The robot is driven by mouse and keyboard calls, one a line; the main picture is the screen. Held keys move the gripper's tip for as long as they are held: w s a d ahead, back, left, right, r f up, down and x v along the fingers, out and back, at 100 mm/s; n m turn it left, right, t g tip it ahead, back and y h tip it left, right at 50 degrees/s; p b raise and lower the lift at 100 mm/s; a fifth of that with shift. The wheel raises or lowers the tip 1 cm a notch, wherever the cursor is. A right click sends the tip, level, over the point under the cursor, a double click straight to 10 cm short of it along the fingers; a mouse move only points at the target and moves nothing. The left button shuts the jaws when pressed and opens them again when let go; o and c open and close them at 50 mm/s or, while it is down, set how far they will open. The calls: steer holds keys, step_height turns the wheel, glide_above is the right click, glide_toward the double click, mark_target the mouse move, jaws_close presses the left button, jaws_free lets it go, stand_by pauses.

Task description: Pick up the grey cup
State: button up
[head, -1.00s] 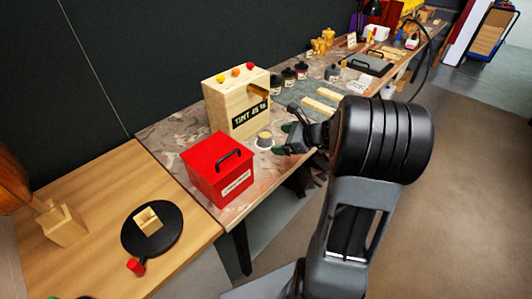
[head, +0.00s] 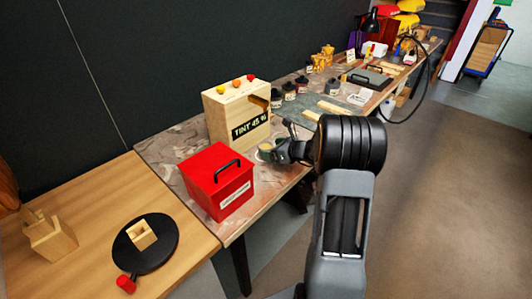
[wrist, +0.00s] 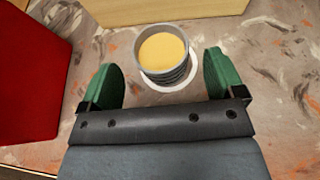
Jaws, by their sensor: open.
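The grey cup (wrist: 165,55) stands upright on a pale round base on the marbled bench, with a yellowish content inside. In the wrist view my gripper (wrist: 165,80) is open, its two green fingers apart, one on each side of the cup.
A red box (head: 217,182) with a black handle stands left of the cup. A wooden box marked "TINT 45 %" (head: 230,118) stands close behind it. A black disc (head: 165,258) holding a wooden block lies on the left table. Jars (head: 289,90) stand at the back.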

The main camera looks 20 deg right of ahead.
mark_target(271, 148)
steer(key=shift+x, duration=1.95)
steer(key=c, duration=1)
